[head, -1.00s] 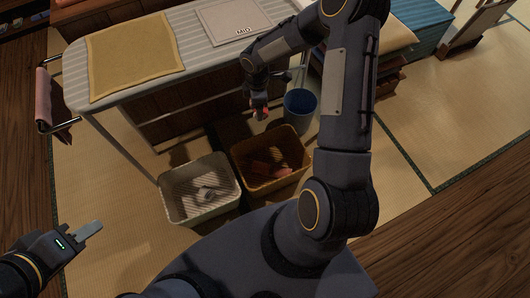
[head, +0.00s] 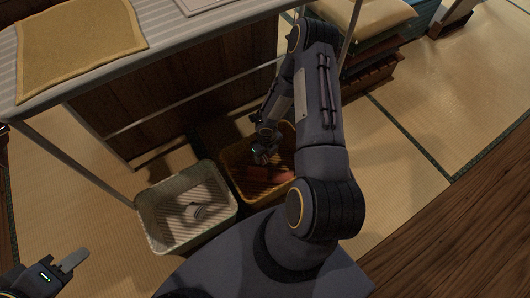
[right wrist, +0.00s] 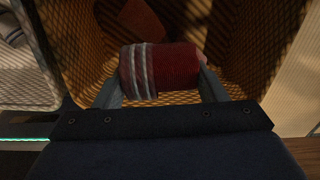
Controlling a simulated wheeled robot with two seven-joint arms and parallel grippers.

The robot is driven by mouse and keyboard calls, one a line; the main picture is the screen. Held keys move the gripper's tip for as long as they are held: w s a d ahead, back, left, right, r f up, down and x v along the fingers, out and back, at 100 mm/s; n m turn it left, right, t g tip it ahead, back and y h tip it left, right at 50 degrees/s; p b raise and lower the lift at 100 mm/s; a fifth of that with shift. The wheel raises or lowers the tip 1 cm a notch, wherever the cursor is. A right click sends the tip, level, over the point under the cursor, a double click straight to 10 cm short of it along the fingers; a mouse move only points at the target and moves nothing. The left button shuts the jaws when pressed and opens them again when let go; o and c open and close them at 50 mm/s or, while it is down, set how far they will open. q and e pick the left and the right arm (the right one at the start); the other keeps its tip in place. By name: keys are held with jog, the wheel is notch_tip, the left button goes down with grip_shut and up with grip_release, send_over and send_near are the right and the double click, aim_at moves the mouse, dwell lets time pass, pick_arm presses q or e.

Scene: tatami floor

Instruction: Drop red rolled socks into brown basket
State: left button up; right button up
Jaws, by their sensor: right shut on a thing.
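The red rolled socks with grey stripes (right wrist: 158,68) sit between the fingers of my right gripper (right wrist: 160,88) in the right wrist view. In the head view my right gripper (head: 264,156) reaches down into the brown basket (head: 233,193), and the held socks are hard to make out there. Another reddish item (head: 284,173) lies inside the basket; it also shows in the right wrist view (right wrist: 138,20). My left gripper (head: 72,262) is at the lower left, away from the baskets; its finger gap cannot be made out.
A pale basket (head: 154,226) with a grey-white rolled item (head: 194,211) stands left of the brown one. A striped-top table (head: 168,40) with a yellow cloth (head: 80,45) stands behind, its thin legs near the baskets. Open tatami (head: 420,120) lies to the right.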

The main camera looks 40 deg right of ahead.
notch_tip(320, 180, down, 5)
jog(key=b, duration=0.4)
jog(key=shift+f, duration=0.1)
jog(key=o, duration=1)
jog(key=shift+o, duration=0.2)
notch_tip(320, 180, up, 8)
jog(key=p, duration=0.3)
jog(key=shift+p, duration=0.35)
jog(key=shift+f, duration=0.1)
